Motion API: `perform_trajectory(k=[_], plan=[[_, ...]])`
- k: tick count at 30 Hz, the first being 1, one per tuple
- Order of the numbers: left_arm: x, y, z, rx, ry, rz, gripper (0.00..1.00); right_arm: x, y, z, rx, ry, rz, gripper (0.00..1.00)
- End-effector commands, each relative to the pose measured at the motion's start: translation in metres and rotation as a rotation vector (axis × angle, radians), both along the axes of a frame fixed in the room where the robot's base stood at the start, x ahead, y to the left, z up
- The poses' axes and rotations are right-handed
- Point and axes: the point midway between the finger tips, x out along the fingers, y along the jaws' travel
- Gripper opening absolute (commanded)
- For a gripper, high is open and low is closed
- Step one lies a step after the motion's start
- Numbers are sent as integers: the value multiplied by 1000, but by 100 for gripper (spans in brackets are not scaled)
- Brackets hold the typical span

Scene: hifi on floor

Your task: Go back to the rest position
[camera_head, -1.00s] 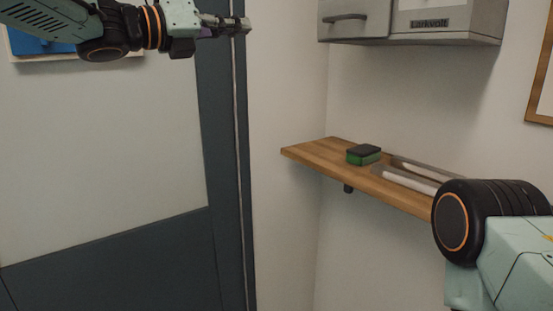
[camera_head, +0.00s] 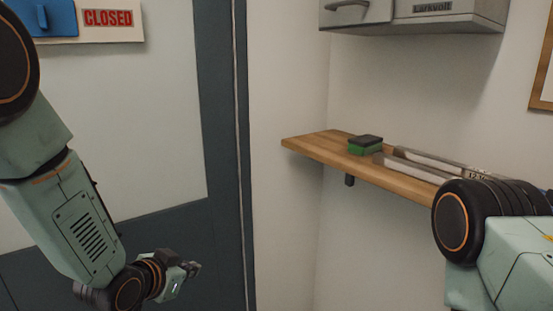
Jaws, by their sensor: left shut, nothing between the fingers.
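My left gripper (camera_head: 193,269) is low in the left half of the head view, in front of the dark lower part of a door. It is shut and empty, pointing right. My left arm comes down from the upper left edge to it. My right arm shows at the lower right edge, and its gripper is not in view.
A wooden shelf (camera_head: 310,146) on the right wall holds a green and black sponge-like block (camera_head: 365,145) and two long metallic items (camera_head: 410,172). A grey wall cabinet (camera_head: 460,18) hangs above. A red CLOSED sign (camera_head: 108,18) is on the door (camera_head: 150,120).

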Motion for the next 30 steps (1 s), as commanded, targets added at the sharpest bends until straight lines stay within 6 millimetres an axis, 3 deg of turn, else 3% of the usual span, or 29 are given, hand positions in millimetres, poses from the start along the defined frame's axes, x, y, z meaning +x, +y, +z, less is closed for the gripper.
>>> perform_trajectory(k=[1,3,9,15,19,21,24,30], plan=[[-21,4,-32,-30,80,52,0,0,0,-5,0,0,0,40],[-50,11,-67,-68,180,131,0,0,0,-9,0,0,0,40],[-146,28,-154,-123,457,345,0,0,0,-20,0,0,0,40],[-258,41,-220,-88,716,490,0,0,0,-32,0,0,0,40],[-323,44,-248,-48,857,526,0,0,0,-41,0,0,0,40],[-348,43,-261,-33,913,526,0,0,0,-45,0,0,0,40],[-370,43,-273,-20,961,528,0,0,0,-48,0,0,0,40],[-380,43,-277,-15,982,528,0,0,0,-48,0,0,0,40]])
